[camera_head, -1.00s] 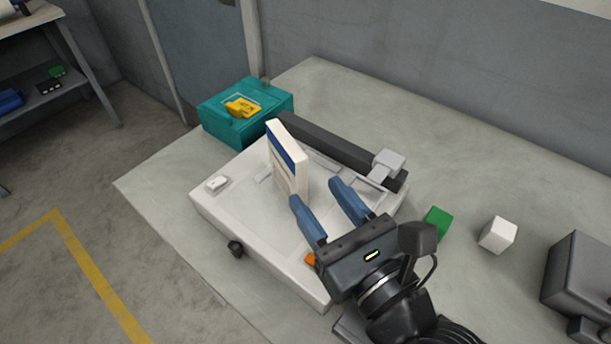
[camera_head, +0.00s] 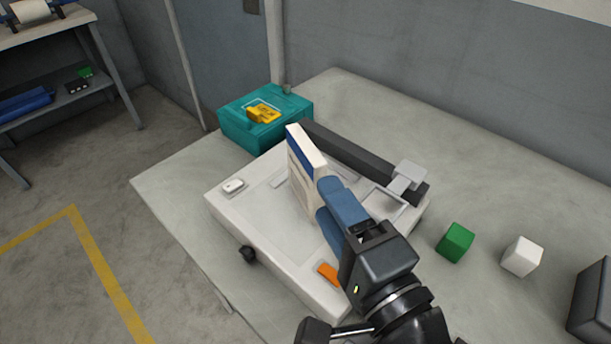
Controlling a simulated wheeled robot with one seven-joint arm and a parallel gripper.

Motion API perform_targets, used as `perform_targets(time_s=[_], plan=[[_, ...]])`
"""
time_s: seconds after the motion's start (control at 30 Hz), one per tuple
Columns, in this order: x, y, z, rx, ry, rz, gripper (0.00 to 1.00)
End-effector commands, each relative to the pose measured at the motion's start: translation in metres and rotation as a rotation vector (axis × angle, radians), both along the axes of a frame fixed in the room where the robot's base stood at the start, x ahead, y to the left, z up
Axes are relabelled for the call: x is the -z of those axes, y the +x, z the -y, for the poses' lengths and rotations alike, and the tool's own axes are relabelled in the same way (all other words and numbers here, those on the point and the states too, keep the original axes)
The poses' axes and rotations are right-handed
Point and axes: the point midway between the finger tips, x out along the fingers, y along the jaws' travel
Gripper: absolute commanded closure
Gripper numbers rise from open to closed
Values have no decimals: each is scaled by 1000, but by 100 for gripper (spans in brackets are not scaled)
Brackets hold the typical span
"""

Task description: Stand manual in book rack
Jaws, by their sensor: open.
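The manual (camera_head: 304,160), a book with a white edge and blue on its cover, stands upright on a flat white unit (camera_head: 262,240). My gripper (camera_head: 322,199) is open, with its two blue fingers at the right end of the manual. The fingertips overlap the manual's edge in the picture. I cannot tell whether they touch it or straddle it. The manual's lower right part is partly hidden by the fingers. I cannot make out a book rack.
A teal box (camera_head: 232,119) with a yellow item (camera_head: 263,112) stands behind the unit. A dark bar (camera_head: 350,149) runs along its back. A green block (camera_head: 455,243) and white block (camera_head: 522,257) lie right on the grey table (camera_head: 480,175). An orange piece (camera_head: 328,273) lies near my gripper.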

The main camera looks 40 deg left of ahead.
Motion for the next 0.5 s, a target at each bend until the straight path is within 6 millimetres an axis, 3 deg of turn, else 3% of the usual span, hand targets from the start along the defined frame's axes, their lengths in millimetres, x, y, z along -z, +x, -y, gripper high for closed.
perform_targets(time_s=[0.2,0.5], plan=[[-3,5,-5,5,-222,440,49],[-7,11,-11,7,-487,960,49]])
